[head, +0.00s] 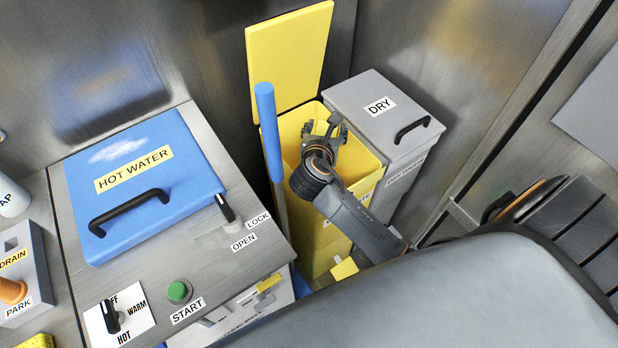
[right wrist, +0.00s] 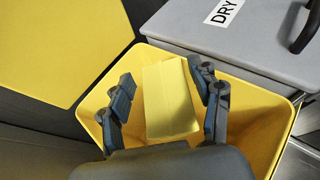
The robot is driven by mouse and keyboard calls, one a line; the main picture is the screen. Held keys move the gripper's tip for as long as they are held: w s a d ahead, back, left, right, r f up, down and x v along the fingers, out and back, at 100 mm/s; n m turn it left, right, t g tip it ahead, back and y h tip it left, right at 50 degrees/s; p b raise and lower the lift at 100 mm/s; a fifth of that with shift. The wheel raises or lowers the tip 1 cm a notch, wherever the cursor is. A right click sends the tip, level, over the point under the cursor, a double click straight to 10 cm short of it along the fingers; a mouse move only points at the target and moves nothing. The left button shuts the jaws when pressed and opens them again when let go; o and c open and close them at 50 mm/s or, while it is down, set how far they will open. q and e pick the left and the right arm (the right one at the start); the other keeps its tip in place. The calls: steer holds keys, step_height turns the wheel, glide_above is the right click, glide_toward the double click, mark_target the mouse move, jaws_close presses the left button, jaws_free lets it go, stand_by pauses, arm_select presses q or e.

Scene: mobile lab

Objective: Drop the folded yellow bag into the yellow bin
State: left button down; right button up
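The yellow bin (head: 370,158) stands open between the hot water unit and the grey bin. Its yellow lid (head: 290,58) is raised behind it. My right gripper (head: 322,130) is over the bin's mouth. In the right wrist view my right gripper (right wrist: 165,95) has its fingers spread wide, with gaps beside them. The folded yellow bag (right wrist: 170,100), a pale yellow rectangle, shows between the fingers against the inside of the bin (right wrist: 258,110). It looks apart from the fingers; its exact depth is hard to tell. The head view does not show the bag. My left gripper is out of view.
A grey bin marked DRY (head: 372,100) with a black handle stands right of the yellow bin, lid shut. A blue-topped pole (head: 268,130) stands at its left. The blue HOT WATER lid (head: 145,185) is shut. A metal wall is close behind.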

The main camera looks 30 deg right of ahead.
steer(key=shift+o, duration=0.7)
steer(key=shift+s+a, duration=0.1)
steer(key=v, duration=1.1)
steer(key=shift+s+a+r, duration=0.2)
steer(key=shift+s+r, duration=0.05)
steer(key=shift+s, duration=0.1)
